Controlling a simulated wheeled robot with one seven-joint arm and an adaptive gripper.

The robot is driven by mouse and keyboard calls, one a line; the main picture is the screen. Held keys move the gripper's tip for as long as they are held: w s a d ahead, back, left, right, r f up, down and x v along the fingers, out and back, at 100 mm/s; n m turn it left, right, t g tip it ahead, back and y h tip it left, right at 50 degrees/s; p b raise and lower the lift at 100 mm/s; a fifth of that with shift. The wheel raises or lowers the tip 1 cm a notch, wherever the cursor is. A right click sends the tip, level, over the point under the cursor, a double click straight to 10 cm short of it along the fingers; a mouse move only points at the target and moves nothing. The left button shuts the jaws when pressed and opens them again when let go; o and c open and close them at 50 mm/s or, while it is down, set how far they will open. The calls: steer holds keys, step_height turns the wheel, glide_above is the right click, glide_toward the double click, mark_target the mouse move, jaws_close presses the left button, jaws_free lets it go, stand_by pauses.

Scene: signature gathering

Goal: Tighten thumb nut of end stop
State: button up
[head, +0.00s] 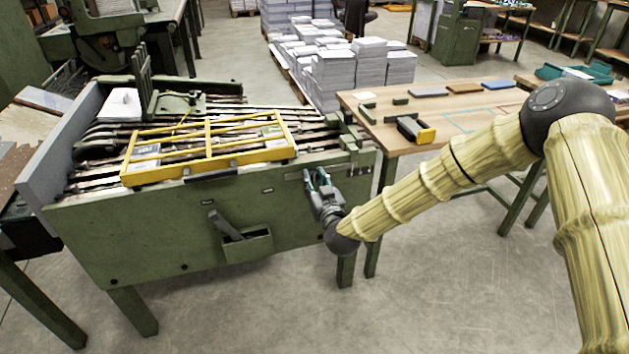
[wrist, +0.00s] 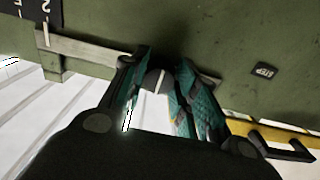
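A dark round knob with a pale line across it, apparently the thumb nut (wrist: 154,82), shows in the wrist view on the front of the green machine. It sits by a pale metal rail (wrist: 88,48). My gripper (wrist: 163,70) has its teal-padded fingers on either side of the knob, very close to it. I cannot tell whether both pads touch it. The nut is not clear there, and I cannot make out the end stop's body.
A yellow frame (head: 208,145) lies over metal bars on the machine. A wooden table (head: 455,108) with small blocks and a yellow-black item (head: 415,130) stands to the right. Paper stacks (head: 333,75) stand behind. The floor in front is clear.

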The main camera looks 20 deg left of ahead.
steer(key=shift+m, duration=0.4)
steer(key=m, duration=0.8)
steer(key=shift+m+b, duration=0.3)
steer(key=m+b, duration=0.1)
steer(key=m, duration=0.3)
steer(key=shift+s, duration=0.1)
steer(key=shift+a+m+b, duration=0.1)
steer(key=shift+m+b, duration=0.4)
steer(key=shift+m, duration=1.7)
steer(key=o, duration=1)
steer(key=shift+r, duration=0.1)
